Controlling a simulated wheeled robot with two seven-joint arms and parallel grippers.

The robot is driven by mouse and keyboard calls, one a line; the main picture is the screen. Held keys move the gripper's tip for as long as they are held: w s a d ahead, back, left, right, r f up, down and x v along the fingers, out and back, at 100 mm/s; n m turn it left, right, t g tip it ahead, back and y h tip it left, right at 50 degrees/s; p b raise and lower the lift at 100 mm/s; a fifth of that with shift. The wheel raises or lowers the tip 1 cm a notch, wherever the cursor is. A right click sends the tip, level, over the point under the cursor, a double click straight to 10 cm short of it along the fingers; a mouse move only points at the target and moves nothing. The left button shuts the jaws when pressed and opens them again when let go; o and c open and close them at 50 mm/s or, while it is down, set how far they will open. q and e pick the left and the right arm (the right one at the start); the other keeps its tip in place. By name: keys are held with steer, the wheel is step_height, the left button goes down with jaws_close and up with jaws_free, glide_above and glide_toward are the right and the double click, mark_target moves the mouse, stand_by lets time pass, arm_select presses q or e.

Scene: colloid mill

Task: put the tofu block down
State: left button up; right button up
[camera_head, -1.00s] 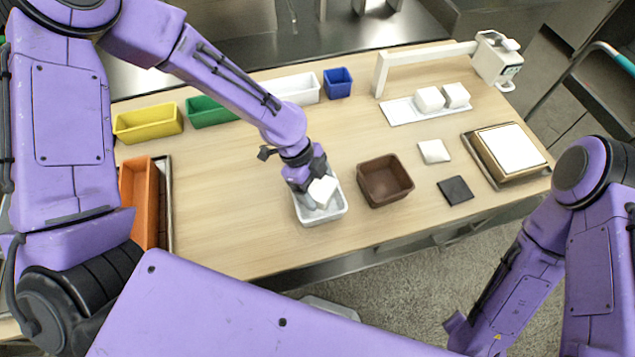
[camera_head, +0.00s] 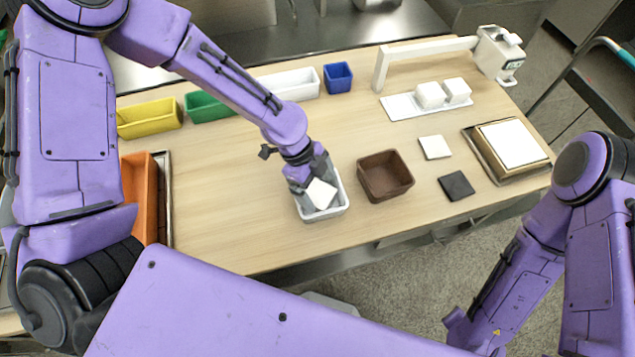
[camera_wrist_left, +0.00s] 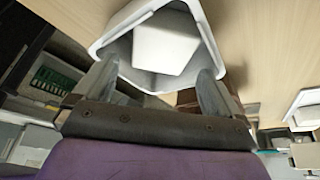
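The white tofu block (camera_head: 320,193) is in the small white bin (camera_head: 334,211) near the table's front middle. My left gripper (camera_head: 311,184) reaches down into this bin from above, over the block. In the left wrist view the block (camera_wrist_left: 165,48) sits between the two spread fingers of my left gripper (camera_wrist_left: 158,82), inside the white bin (camera_wrist_left: 118,22). A gap shows between the left finger and the block, so the gripper looks open around it. The block's contact with the bin floor is hidden. My right gripper is out of view.
A brown bin (camera_head: 386,176) stands just right of the white bin. Further right are a white square (camera_head: 435,147), a dark square (camera_head: 457,186) and a framed board (camera_head: 511,146). Yellow (camera_head: 150,119), green and blue bins line the back. An orange bin (camera_head: 139,192) stands left.

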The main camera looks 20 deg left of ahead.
arm_select(q)
steer(key=s+v, duration=0.1)
steer(key=v, duration=1.2)
steer(key=shift+w+b, duration=0.3)
steer(key=shift+w, duration=0.2)
steer(key=shift+d+r, duration=0.1)
steer(key=shift+d, duration=0.05)
